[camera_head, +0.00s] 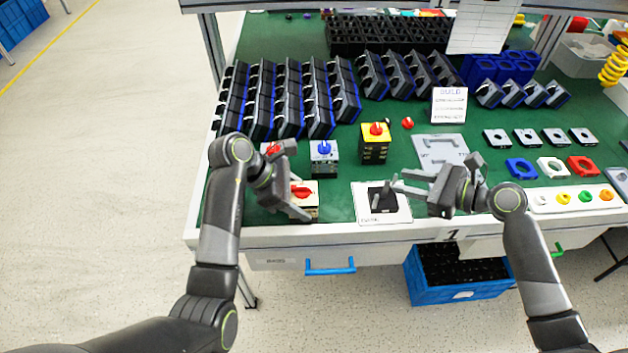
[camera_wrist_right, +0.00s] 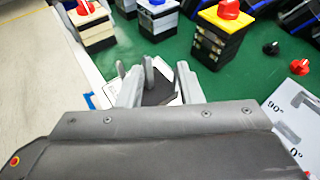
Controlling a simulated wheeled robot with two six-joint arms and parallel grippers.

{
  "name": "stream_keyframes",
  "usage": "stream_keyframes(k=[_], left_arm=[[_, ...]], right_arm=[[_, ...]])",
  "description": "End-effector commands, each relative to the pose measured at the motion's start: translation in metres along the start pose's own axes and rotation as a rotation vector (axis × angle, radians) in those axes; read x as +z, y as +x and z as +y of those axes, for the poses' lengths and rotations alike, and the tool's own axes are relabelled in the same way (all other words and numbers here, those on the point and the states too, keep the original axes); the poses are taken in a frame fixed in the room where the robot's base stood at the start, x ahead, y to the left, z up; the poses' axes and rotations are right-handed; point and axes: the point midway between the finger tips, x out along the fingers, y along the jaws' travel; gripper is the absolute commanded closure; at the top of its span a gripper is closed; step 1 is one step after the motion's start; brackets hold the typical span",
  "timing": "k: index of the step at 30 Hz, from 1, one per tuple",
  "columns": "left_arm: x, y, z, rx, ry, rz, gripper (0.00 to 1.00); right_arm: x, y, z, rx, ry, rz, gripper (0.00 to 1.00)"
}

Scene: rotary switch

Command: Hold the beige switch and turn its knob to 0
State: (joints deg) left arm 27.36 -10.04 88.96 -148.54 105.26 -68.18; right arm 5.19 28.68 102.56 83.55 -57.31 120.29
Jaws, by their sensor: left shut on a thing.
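The beige switch (camera_head: 305,201), with a red knob (camera_head: 301,191) on top, is upright near the table's front edge. My left gripper (camera_head: 297,187) is shut on it from the left, and its fingers partly hide the body. The switch also shows at the top left of the right wrist view (camera_wrist_right: 97,28). The knob's marking is too small to read. My right gripper (camera_head: 402,184) is open and empty, right of the switch, over a white plate (camera_head: 366,212) with a black fixture (camera_head: 383,199). Its fingers (camera_wrist_right: 158,88) also show in the right wrist view.
A blue-knob switch (camera_head: 324,159), a yellow switch (camera_head: 375,146) and another red-knob switch (camera_head: 271,149) stand behind. A grey plate (camera_head: 440,143) marked with angles lies behind my right gripper. Racks of dark bins (camera_head: 290,98) fill the back left.

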Motion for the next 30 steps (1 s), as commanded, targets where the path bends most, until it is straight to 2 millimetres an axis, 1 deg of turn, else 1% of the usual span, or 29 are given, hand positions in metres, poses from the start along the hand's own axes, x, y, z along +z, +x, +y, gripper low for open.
stream_keyframes(k=[1,6,9,13,18,23,26,30], left_arm=[[0.0,0.0,0.0,-0.001,-0.001,0.0,0.66],[0.0,0.0,0.0,-0.001,-0.001,0.0,0.66],[0.0,0.0,0.0,-0.001,-0.001,0.001,0.66],[-0.001,0.0,0.0,-0.001,-0.001,0.001,0.66],[-0.001,0.0,0.0,-0.001,-0.001,0.001,0.66],[-0.001,0.0,0.0,-0.001,-0.001,0.001,0.66],[-0.001,0.0,0.0,-0.001,-0.001,0.001,0.66],[-0.001,0.0,0.0,-0.001,-0.001,0.001,0.66]], right_arm=[[0.012,0.011,0.003,0.06,-0.01,-0.006,0.67],[0.044,0.035,0.021,0.278,-0.051,0.001,0.67],[0.061,0.044,0.031,0.392,-0.083,0.009,0.67],[0.077,0.049,0.042,0.508,-0.119,0.018,0.67],[0.087,0.051,0.05,0.585,-0.147,0.027,0.67],[0.088,0.059,0.057,0.602,-0.151,0.027,0.67],[0.087,0.071,0.065,0.602,-0.15,0.026,0.67],[0.085,0.093,0.08,0.601,-0.148,0.026,0.67]])
